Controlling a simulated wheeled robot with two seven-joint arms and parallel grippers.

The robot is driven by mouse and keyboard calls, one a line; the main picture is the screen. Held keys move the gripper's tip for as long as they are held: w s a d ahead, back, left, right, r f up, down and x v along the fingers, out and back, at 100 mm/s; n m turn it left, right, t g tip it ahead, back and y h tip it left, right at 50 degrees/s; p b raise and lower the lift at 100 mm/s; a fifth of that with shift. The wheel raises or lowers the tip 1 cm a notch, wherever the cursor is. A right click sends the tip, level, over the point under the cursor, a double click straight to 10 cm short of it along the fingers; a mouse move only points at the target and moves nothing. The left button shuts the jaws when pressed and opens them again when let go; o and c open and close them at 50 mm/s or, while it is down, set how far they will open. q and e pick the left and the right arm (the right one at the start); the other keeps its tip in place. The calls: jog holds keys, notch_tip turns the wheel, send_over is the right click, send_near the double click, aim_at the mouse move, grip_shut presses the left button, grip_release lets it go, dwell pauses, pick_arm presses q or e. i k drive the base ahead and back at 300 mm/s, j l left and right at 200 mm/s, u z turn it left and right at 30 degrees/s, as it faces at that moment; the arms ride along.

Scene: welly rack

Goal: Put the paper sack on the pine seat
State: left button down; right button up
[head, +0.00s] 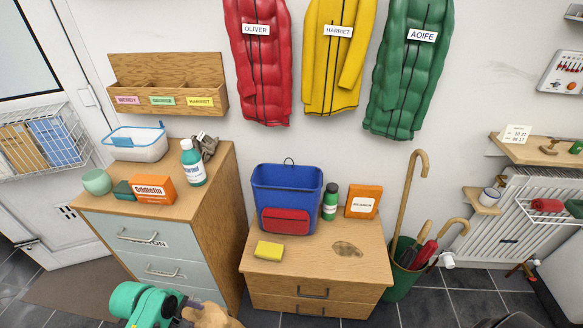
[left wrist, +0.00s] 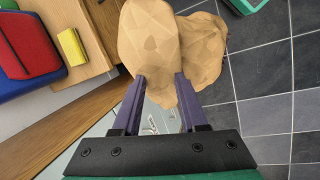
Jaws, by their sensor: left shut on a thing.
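The paper sack (head: 212,316) is a tan, crumpled lump at the bottom edge of the head view, partly cut off. It fills the upper middle of the left wrist view (left wrist: 150,45). My left gripper (head: 190,313) is shut on it, with a purple finger on each side in the left wrist view (left wrist: 160,80). The sack hangs in front of the grey-fronted chest, to the left of the pine seat. The pine seat (head: 302,272) is a low wooden unit with drawers. My right gripper is not in view.
On the seat are a blue backpack (head: 287,190), yellow sponge (head: 269,249), green bottle (head: 330,202) and orange box (head: 363,201). The seat's front right is bare around a dark oval mark (head: 347,249). A green umbrella bucket (head: 400,284) stands right. The taller chest (head: 217,215) stands left.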

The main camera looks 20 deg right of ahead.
aim_at(344, 264)
jog(key=k+l, duration=0.15)
jog(key=l, duration=0.25)
jog(key=k+l+z, duration=0.1)
jog(key=l, duration=0.3)
jog(key=k+l, duration=0.15)
jog(key=l, duration=0.25)
jog(key=k+l+z, duration=0.1)
jog(key=l, duration=0.3)
jog(key=k+l, duration=0.15)
jog(key=l, duration=0.25)
